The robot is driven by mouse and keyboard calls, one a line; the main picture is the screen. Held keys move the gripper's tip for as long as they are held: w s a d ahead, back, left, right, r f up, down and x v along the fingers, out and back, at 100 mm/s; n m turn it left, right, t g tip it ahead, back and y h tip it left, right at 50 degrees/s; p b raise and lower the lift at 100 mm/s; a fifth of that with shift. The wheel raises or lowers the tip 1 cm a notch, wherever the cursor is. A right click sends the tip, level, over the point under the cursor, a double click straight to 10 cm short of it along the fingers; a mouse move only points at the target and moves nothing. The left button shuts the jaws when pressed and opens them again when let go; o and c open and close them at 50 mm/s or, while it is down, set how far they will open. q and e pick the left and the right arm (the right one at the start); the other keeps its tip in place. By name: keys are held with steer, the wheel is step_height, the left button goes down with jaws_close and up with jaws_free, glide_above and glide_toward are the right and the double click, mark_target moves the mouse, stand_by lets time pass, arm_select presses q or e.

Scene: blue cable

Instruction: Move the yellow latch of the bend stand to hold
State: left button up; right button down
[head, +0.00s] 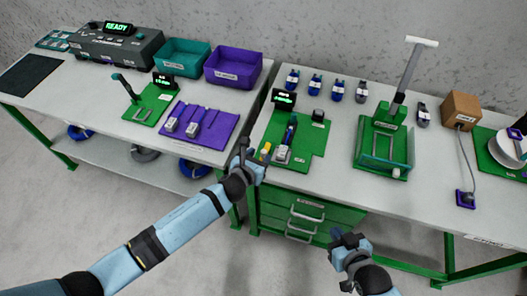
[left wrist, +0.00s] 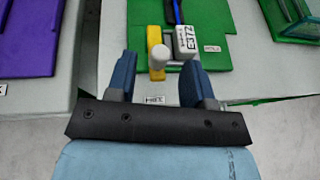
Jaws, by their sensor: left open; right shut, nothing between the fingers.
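The bend stand is a green plate (head: 311,151) at the front left of the right table, also along the top of the left wrist view (left wrist: 216,20). Its yellow latch (head: 265,148) stands at the plate's left front. My right gripper (head: 349,243) is shut and empty, in front of the table.
A purple fixture (head: 215,116) lies left, across the gap between tables. A green press-like stand (head: 383,155) with a tall handle stands right of the bend stand. Several connectors line the back. Green drawers (head: 304,214) sit below the table's front edge.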

mark_target(263, 154)
arm_select(q)
steer(key=shift+x, duration=1.95)
steer(key=shift+f, duration=0.1)
